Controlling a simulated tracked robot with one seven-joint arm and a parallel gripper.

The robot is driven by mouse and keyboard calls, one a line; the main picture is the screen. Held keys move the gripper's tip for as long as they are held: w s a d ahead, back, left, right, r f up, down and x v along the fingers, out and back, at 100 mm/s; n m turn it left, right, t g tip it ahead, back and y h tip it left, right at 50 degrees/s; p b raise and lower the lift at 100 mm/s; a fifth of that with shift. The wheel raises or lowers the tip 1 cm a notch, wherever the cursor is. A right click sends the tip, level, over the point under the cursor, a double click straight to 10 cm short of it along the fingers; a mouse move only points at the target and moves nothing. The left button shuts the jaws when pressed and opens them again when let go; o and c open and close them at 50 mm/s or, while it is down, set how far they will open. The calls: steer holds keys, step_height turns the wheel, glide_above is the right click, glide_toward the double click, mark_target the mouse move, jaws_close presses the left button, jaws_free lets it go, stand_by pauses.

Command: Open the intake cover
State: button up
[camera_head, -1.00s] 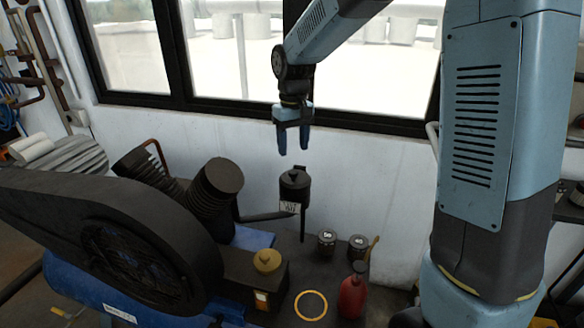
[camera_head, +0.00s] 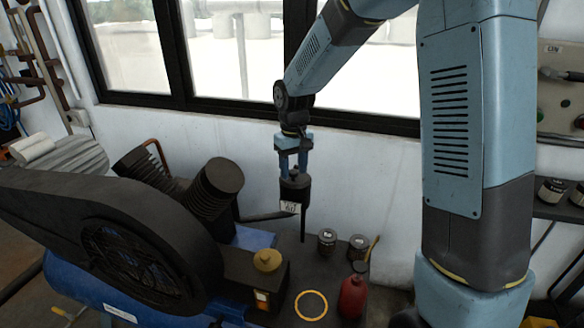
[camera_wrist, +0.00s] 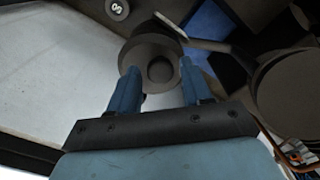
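The tag's writing is too small to read surely. My gripper (camera_head: 294,172) points down at its top, with blue fingers apart on either side. The knob lies between the open fingertips (camera_wrist: 158,72), with gaps on both sides. I cannot tell whether the fingertips touch the lid.
Two small dark jars (camera_head: 327,242) and a red oil can (camera_head: 353,294) are on the dark bench below. The white wall right of the canister is clear.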

jaws_close()
